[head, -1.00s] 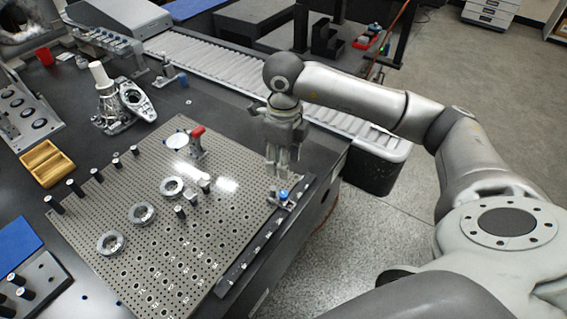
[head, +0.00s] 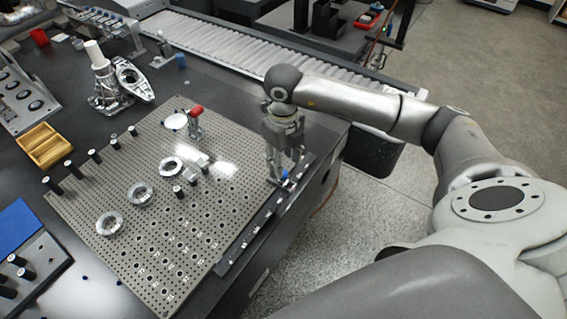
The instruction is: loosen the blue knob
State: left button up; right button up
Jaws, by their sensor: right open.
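The small blue knob (head: 285,175) sits at the right corner of the perforated fixture plate (head: 215,235), by the dark rail along its edge. My right gripper (head: 284,174) points down over the knob with its fingers open. The fingertips are at about the knob's height and partly hide it. Whether they touch it I cannot tell. My left gripper is not in the head view.
Several metal rings, such as one ring (head: 171,166), and black pins stand on the plate. A red-handled clamp (head: 196,121) stands behind. A wooden box (head: 43,146) and a metal casting (head: 106,85) are to the left. A ribbed conveyor (head: 245,60) runs behind.

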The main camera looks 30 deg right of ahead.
jog(key=shift+f, duration=2.4)
